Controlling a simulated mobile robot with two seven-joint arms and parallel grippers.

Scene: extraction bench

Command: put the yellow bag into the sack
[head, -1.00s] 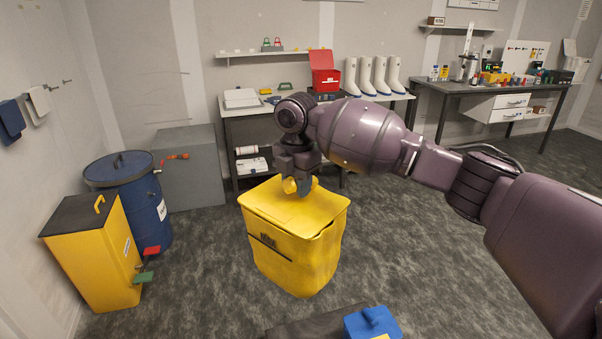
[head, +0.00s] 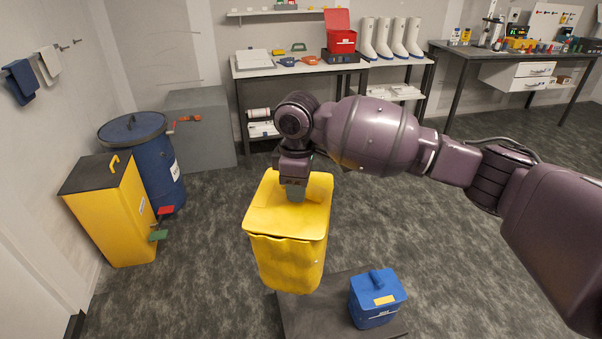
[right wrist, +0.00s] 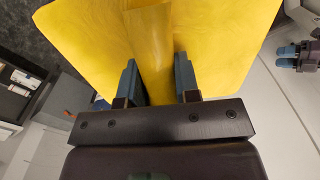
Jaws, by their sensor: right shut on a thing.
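The yellow bag (head: 287,255) is a tall, soft-looking yellow block with a flat top, in the middle of the head view. My right gripper (head: 296,190) is at its top. In the right wrist view the bag (right wrist: 215,30) fills the upper middle, and the two fingers of the right gripper (right wrist: 157,82) are shut on its raised yellow grip. The bag's underside is hidden, so its height above the floor is hard to tell. A gripper that appears to be my left one (right wrist: 300,55) shows small at the right edge there; its jaw gap is unclear. No sack can be made out.
A dark low platform (head: 300,318) carries a blue box (head: 374,305) just right of the bag. At left stand a yellow bin (head: 110,220), a blue drum (head: 150,165) and a grey cabinet (head: 205,125). Open grey floor (head: 450,265) lies to the right.

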